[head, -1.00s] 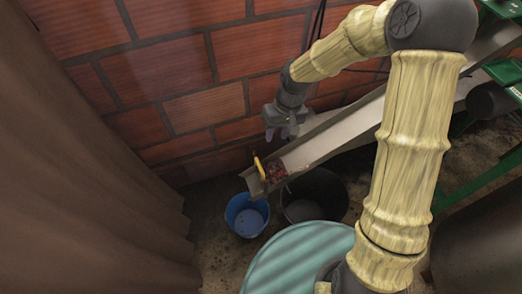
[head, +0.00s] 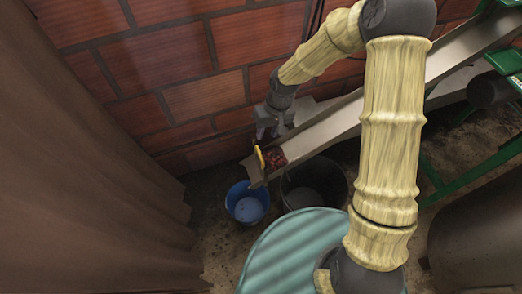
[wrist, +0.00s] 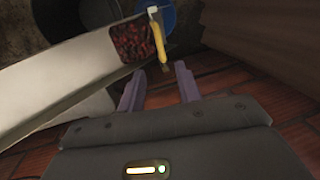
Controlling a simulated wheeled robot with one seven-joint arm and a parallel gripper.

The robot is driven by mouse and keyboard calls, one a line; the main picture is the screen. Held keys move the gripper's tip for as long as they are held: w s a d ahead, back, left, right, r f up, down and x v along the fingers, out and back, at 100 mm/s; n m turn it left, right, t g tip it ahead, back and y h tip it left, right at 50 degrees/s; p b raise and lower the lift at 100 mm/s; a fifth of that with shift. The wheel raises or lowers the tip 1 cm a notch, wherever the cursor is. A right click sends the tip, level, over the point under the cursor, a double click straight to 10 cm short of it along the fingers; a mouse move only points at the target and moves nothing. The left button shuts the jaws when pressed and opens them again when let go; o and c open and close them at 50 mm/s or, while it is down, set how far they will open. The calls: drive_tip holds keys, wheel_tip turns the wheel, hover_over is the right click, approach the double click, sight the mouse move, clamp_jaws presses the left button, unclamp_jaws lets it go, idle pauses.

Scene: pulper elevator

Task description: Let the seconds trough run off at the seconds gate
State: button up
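The seconds trough (head: 335,125) is a pale sloping chute that runs down to the left along the brick wall. Dark red cherries (head: 275,157) lie at its low end behind the seconds gate, whose yellow handle (head: 260,160) stands up. The cherries (wrist: 130,40) and the yellow handle (wrist: 158,42) also show in the wrist view. My gripper (head: 268,132) is just above the trough's low end, on the wall side. In the wrist view my gripper (wrist: 158,74) is open, with nothing between its fingers; the handle is just beyond the fingertips.
A blue bucket (head: 247,208) stands on the floor below the trough's mouth. A dark tub (head: 325,196) stands beside it under the trough. A teal ribbed lid or drum top (head: 290,250) is in front. A brown curtain (head: 80,170) hangs at the left; green framing (head: 475,180) is at the right.

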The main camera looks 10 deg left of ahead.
sight(260, 154)
drive_tip(key=f, duration=0.3)
drive_tip(key=a+f, duration=0.1)
drive_tip(key=f, duration=0.3)
drive_tip(key=s+f+b, duration=0.1)
drive_tip(key=f, duration=0.3)
drive_tip(key=shift+a, duration=0.4)
drive_tip(key=shift+c, duration=0.2)
clamp_jaws()
